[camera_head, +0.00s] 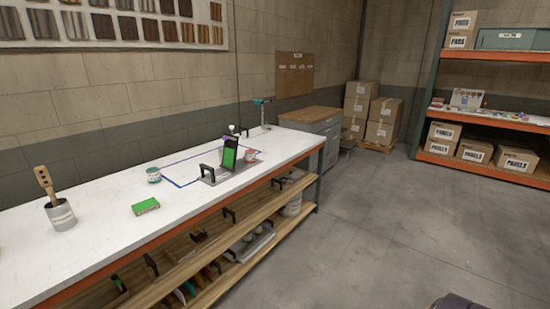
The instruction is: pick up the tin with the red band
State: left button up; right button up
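A small tin with a red band (250,156) stands on the white workbench (110,212), towards its far right end. It is just right of an upright black device with a green screen (229,155), on the bench. A second small tin, with a teal-green band (153,175), stands further left on the bench.
A grey can with a wooden-handled tool (61,215) and a green box (145,206) stand on the bench at the left. A lower shelf (190,265) holds tools. Cartons (380,125) stand at the back. The grey floor (400,240) is mostly clear.

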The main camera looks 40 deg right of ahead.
aim_at(250, 155)
jog(key=z, duration=1)
jog(key=i+l+z, duration=0.1)
jog(key=i+z, duration=0.15)
jog(key=i, duration=0.4)
jog(key=i+z, duration=0.3)
jog(key=i, duration=0.4)
